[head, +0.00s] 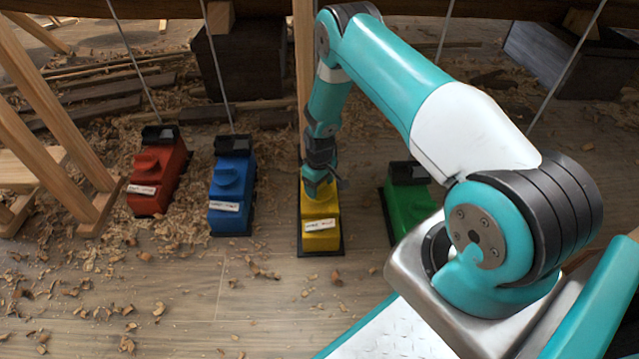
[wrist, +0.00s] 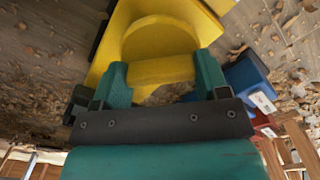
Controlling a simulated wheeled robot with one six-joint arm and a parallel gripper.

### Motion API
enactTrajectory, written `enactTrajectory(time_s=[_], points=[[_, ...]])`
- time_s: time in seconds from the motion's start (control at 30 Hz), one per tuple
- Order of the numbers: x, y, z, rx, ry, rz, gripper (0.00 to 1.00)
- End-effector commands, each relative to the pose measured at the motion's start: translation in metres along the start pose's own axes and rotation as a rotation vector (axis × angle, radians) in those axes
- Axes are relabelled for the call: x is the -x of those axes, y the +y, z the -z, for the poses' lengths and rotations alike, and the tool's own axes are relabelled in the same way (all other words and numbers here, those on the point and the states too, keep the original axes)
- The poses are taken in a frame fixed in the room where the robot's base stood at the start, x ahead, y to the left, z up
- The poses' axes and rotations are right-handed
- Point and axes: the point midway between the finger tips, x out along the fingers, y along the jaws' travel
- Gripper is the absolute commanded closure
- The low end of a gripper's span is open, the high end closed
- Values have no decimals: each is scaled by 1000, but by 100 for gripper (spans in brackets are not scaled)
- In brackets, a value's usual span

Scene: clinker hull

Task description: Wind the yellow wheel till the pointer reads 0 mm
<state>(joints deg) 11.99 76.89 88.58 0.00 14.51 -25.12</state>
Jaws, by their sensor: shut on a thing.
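The yellow unit (head: 320,222) stands on a dark base on the floor, with a white label on its front. My gripper (head: 318,187) is at its top, over the wheel. In the wrist view the two green fingers of my gripper (wrist: 162,80) sit on either side of the raised grip of the yellow wheel (wrist: 160,70) and are shut on it. The round wheel body shows behind the grip. The pointer and any scale are hidden or too small to read in both views.
A red unit (head: 157,182) and a blue unit (head: 231,190) stand to the left, and a green unit (head: 411,208) to the right, partly behind my arm. Thin rods rise behind them. Wooden trestle legs (head: 50,130) stand at far left. Shavings litter the floor; the front floor is open.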

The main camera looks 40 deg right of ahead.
Motion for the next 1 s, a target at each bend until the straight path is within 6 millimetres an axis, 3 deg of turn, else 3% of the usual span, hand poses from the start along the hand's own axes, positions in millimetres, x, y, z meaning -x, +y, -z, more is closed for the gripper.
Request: enactTrajectory(time_s=[1.0], points=[[1, 0, 0, -863, -1, 0, 56]])
